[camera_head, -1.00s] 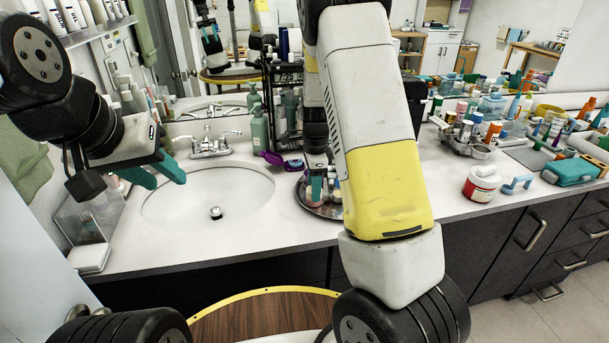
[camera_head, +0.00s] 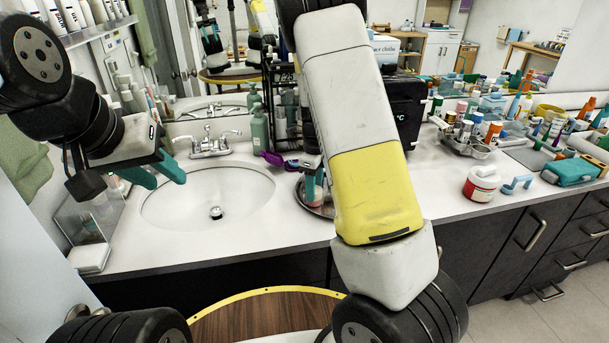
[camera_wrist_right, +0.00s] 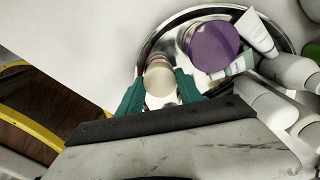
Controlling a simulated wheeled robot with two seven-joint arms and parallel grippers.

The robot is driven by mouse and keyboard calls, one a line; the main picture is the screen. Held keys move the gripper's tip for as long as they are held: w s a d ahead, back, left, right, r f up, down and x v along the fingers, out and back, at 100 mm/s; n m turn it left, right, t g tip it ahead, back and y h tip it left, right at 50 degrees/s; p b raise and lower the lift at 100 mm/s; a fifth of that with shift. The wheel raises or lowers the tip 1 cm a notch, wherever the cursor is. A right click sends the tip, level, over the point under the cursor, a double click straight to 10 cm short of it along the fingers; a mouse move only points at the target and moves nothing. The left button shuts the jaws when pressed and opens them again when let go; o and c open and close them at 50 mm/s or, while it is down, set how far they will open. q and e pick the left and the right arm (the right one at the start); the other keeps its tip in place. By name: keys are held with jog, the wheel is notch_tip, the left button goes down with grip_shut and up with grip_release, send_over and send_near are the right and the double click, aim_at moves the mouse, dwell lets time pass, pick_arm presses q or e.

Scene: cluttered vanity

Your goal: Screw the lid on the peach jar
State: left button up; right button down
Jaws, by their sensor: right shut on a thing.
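In the right wrist view, my right gripper (camera_wrist_right: 161,77) has its teal fingers closed on either side of a small round piece with a pale cream top, which looks like the lid (camera_wrist_right: 160,82). A peach-toned band, apparently the peach jar (camera_wrist_right: 158,61), shows just beyond it at the tray's edge. I cannot tell whether the lid is seated on the jar. In the head view my right gripper (camera_head: 313,188) is at the round metal tray, partly hidden by my arm. My left gripper (camera_head: 152,174) is open and empty, left of the sink.
A purple-topped jar (camera_wrist_right: 213,46) stands right of the held piece on the metal tray (camera_wrist_right: 150,42). A white tube (camera_wrist_right: 257,34) and white bottles (camera_wrist_right: 268,103) crowd close on the right. The sink (camera_head: 208,197) lies left of the tray; counter in front is clear.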

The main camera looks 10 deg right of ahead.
jog(key=shift+m, duration=0.4)
jog(key=m, duration=0.4)
jog(key=shift+c, duration=1.2)
grip_release()
jog(key=shift+r, duration=3.5)
